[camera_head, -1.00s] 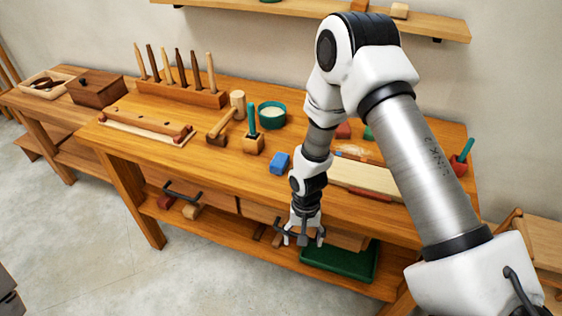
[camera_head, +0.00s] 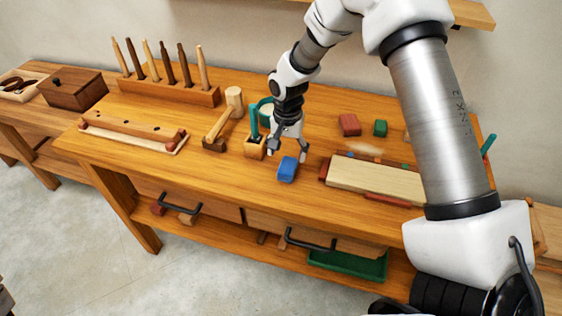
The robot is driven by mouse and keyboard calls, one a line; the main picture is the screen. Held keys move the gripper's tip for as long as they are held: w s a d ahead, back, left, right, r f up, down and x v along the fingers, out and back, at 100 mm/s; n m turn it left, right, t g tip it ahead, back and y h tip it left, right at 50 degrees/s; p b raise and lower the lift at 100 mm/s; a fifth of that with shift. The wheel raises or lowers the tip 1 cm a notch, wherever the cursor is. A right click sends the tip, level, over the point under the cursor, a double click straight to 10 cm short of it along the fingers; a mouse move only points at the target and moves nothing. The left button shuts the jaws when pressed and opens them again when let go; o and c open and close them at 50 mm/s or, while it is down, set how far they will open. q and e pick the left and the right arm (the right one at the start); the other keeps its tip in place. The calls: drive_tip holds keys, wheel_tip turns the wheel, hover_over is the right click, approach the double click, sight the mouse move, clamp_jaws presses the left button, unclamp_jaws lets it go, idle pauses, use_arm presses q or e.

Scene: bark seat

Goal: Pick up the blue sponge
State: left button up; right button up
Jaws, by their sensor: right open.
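The blue sponge (camera_head: 287,170) is a small block lying on the wooden workbench (camera_head: 230,178), near the middle of its front half. My right gripper (camera_head: 287,153) points down with its fingers spread, just above and behind the sponge in the picture. It is open and holds nothing. I cannot tell how far the fingertips are above the bench. My left gripper is not in view.
A wooden block with a teal-handled tool (camera_head: 254,147) stands close left of the gripper. A mallet (camera_head: 222,120) lies further left. A pale board (camera_head: 375,180) lies to the right, with red (camera_head: 349,125) and green (camera_head: 380,128) blocks behind it.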

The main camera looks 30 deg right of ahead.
sight(288, 165)
drive_tip(key=shift+s+f+p, duration=0.25)
drive_tip(key=shift+f+p, duration=0.05)
drive_tip(key=shift+f, duration=0.2)
drive_tip(key=shift+s+f+p, duration=0.25)
drive_tip(key=shift+f+p, duration=0.05)
drive_tip(key=shift+f, duration=0.15)
drive_tip(key=f, duration=0.3)
drive_tip(key=shift+w+f, duration=0.1)
drive_tip(key=shift+w, duration=0.1)
drive_tip(key=shift+w+f, duration=0.2)
drive_tip(key=shift+f, duration=0.1)
drive_tip(key=shift+s, duration=0.15)
drive_tip(key=shift+c, duration=0.7)
drive_tip(key=shift+s+r, duration=0.1)
drive_tip(key=shift+r, duration=0.05)
drive_tip(key=c, duration=0.9)
drive_tip(key=shift+r, duration=0.1)
